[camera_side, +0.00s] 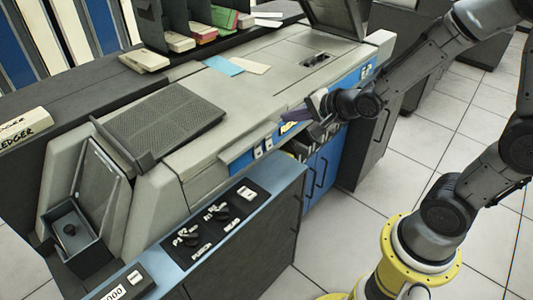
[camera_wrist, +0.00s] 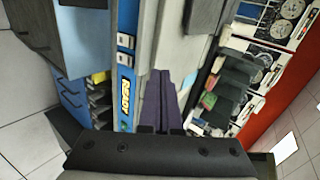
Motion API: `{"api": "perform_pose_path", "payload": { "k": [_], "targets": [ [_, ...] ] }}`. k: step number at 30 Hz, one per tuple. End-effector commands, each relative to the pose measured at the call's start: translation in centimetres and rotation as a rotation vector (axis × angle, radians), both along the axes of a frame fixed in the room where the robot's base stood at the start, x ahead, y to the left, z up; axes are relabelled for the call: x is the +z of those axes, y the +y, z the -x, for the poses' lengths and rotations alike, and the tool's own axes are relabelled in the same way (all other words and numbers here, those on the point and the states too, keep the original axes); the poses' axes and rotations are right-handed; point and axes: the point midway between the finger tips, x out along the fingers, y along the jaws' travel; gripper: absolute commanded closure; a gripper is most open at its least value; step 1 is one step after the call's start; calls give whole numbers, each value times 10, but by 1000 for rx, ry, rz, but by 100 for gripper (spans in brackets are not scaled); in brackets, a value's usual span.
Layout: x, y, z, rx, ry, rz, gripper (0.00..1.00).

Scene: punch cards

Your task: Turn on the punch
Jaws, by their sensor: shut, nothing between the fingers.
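The card punch is a large grey machine (camera_side: 170,170) with a blue stripe along its front. A black control panel (camera_side: 190,252) on the near desk part carries dark knobs labelled PUNCH (camera_side: 191,241) and READ (camera_side: 218,213), with a white switch (camera_side: 246,193) beside them. The front stripe holds a yellow READY label (camera_wrist: 125,92) and two white switches (camera_wrist: 124,50). My gripper (camera_side: 290,115) is shut and empty, above the machine's front edge near the READY label. Its purple fingers (camera_wrist: 163,95) also show in the wrist view. The knob panel is not clear in the wrist view.
Blue and cream cards (camera_side: 223,66) lie on the machine top. A dark ribbed plate (camera_side: 165,125) and an open grey bin (camera_side: 80,235) are at left. Card stacks (camera_side: 175,41) stand in the rack behind. The tiled floor (camera_side: 380,215) in front is clear.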

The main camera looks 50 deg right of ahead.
Motion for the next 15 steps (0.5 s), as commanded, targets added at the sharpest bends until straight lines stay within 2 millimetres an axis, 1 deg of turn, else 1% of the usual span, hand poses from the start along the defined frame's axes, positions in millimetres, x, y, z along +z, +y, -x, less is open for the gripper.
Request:
{"api": "perform_pose_path", "payload": {
  "k": [1,3,6,7,10,15],
  "targets": [
    [-23,-2,-1,-19,32,-31,100],
    [-48,-4,1,-32,73,-53,100],
    [-78,-6,9,-38,145,-59,100],
    [-85,-6,12,-41,162,-60,100],
    [-101,-8,18,-48,204,-64,100],
    [-105,-10,20,-53,217,-65,100]
  ]
}}
